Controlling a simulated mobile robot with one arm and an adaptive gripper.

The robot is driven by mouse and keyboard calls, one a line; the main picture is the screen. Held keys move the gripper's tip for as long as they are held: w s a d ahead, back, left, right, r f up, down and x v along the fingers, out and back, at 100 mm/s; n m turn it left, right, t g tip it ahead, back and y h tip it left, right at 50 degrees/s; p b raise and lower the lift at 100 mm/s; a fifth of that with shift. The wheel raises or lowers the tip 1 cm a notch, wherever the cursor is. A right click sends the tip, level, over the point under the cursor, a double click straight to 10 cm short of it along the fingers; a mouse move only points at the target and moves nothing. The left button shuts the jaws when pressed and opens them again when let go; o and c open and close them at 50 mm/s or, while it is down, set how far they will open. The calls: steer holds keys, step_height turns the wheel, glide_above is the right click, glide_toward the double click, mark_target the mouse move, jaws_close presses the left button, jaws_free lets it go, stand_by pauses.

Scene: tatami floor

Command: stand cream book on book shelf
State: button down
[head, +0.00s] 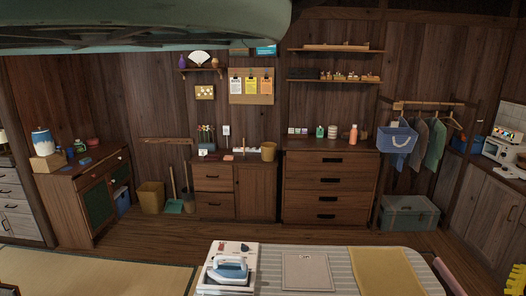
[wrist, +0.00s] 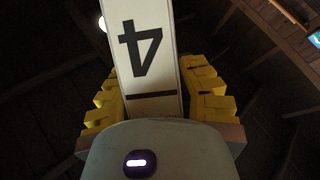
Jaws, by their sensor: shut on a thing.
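The cream book (wrist: 137,14) stands out from between my fingers in the wrist view, with a black 4 and a black line on the face towards the camera. My gripper (wrist: 155,92) has yellow ridged fingers on both sides of the book and is shut on it. The far end of the book runs out of the top of the wrist view. No shelf shows near the book there, only dark surroundings. I cannot make out a book shelf with books in the head view.
An ironing board (head: 270,276) with an iron (head: 229,269) is close in front. Behind it stand a drawer chest (head: 330,187) and a low cabinet (head: 213,184). Wall shelves (head: 335,81) hold small items. Open wooden floor (head: 160,246) lies between.

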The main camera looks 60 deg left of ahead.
steer(key=h, duration=0.1)
steer(key=d+f+m+h, duration=0.1)
steer(key=d+h, duration=0.1)
steer(key=shift+w+d+f+m+h, duration=0.15)
steer(key=shift+w+f+m+h, duration=0.15)
steer(key=shift+m, duration=0.1)
step_height(320, 180, up, 13)
steer(key=s+p, duration=0.2)
steer(key=p, duration=1.9)
steer(key=shift+r, duration=0.15)
